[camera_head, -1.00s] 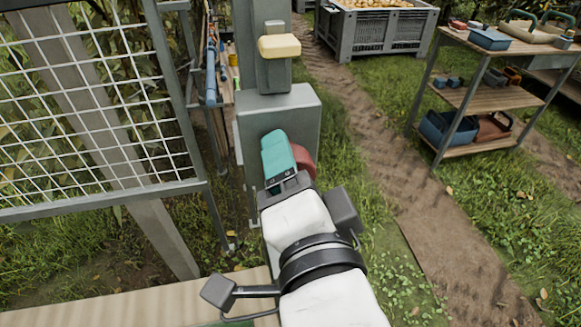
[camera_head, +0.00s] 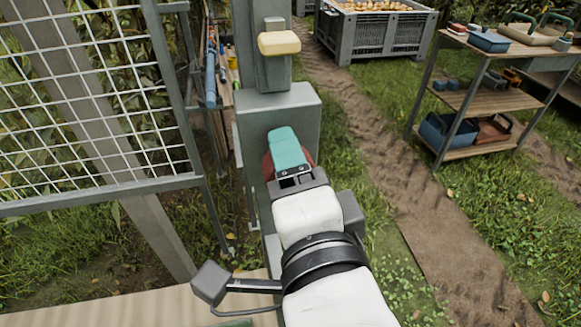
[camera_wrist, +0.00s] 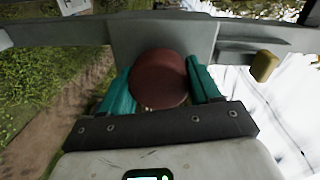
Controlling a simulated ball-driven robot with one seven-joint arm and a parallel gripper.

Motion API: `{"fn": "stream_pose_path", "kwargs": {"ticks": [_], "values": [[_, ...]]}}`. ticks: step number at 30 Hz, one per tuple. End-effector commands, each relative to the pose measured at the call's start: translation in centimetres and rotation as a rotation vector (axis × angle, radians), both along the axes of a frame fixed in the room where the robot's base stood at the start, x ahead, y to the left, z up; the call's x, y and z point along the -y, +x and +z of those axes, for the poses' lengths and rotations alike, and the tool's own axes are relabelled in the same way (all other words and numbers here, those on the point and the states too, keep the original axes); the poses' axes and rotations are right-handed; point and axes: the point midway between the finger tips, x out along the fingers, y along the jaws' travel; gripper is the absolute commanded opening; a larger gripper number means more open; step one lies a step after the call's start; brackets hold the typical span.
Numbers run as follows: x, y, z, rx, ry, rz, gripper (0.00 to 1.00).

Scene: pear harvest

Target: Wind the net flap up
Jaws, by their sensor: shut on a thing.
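My gripper (camera_head: 284,143) has teal fingers and is shut on a dark red round knob (camera_head: 267,167) on the front of a grey box (camera_head: 298,112). In the wrist view the knob (camera_wrist: 158,80) lies between the two teal fingers, in front of the grey box (camera_wrist: 150,38). In the head view my fingers hide most of the knob. The white net (camera_head: 90,110), in a grey metal frame, hangs at the left. Its lower bar (camera_head: 100,195) shows well above the ground.
A yellow block (camera_head: 279,43) sits on the grey post above the box. A grey crate of fruit (camera_head: 375,38) stands at the back. A shelf with tools and boxes (camera_head: 490,98) is at the right. A dirt path (camera_head: 430,215) and grass lie between.

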Motion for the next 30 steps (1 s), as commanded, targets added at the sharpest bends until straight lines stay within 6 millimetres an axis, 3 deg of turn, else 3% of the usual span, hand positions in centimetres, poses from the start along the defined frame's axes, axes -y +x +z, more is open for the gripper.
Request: {"fn": "stream_pose_path", "kwargs": {"ticks": [30], "values": [[0.37,0.09,0.06,-0.056,0.211,-0.009,0.32]]}}
